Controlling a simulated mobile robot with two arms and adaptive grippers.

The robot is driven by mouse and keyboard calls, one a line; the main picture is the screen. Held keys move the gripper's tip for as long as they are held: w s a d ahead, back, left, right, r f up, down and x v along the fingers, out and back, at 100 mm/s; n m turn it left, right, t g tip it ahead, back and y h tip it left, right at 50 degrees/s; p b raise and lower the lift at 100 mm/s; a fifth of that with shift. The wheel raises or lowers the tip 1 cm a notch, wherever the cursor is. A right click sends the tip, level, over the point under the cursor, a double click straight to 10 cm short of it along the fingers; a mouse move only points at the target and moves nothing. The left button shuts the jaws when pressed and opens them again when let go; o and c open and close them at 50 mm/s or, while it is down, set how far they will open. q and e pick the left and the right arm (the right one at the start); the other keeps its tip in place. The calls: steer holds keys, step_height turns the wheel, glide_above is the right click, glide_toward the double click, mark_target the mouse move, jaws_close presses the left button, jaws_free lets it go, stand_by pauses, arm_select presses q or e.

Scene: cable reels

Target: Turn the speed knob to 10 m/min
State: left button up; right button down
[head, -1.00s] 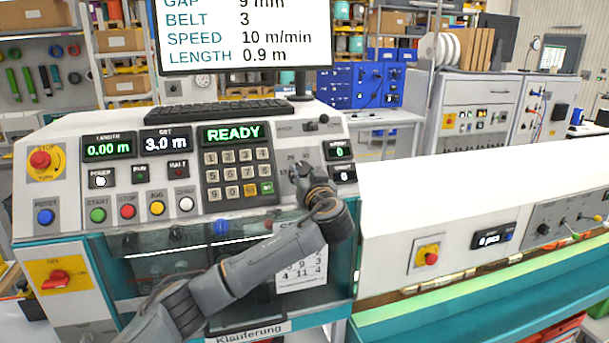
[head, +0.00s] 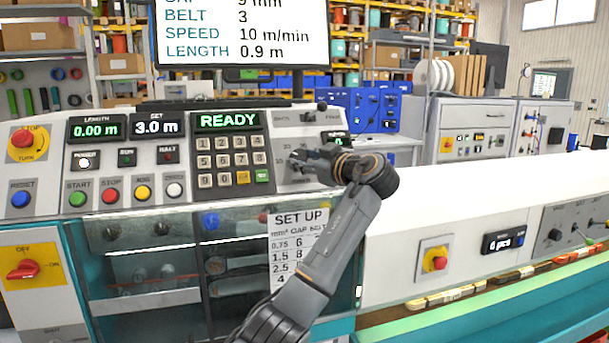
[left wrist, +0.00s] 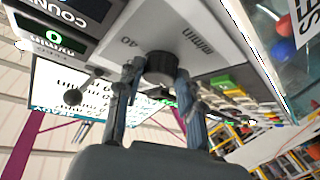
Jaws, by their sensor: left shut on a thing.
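The dark round speed knob (left wrist: 160,68) sits on the sloped grey panel, between the two fingers in the left wrist view. My left gripper (left wrist: 158,92) is shut on it; the fingers stand on either side of the knob. In the head view the left gripper (head: 298,157) reaches the dial from the right and hides most of the knob. A "40" and "m/min" show on the panel beside the knob; its pointer setting cannot be read. The monitor (head: 243,35) lists SPEED 10 m/min. A small green speed display (left wrist: 50,38) shows 0. My right gripper is not in view.
The keypad (head: 233,160) and READY display (head: 227,121) lie left of the dial. A small lever switch (head: 321,107) is above it. A SET UP card (head: 292,240) hangs below, partly behind my arm. A long white machine cover (head: 480,195) extends right.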

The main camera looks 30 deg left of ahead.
arm_select(q)
steer(key=n+g, duration=0.2)
steer(key=n, duration=0.1)
steer(key=shift+w+r+p, duration=0.15)
steer(key=shift+w+p, duration=0.05)
steer(key=shift+p, duration=0.15)
steer(key=shift+w+n+g+p, duration=0.1)
steer(key=shift+n+g+p, duration=0.8)
steer(key=shift+n, duration=0.6)
steer(key=shift+h, duration=0.3)
steer(key=o, duration=1.2)
steer(key=shift+c, duration=0.2)
steer(key=v, duration=1.2)
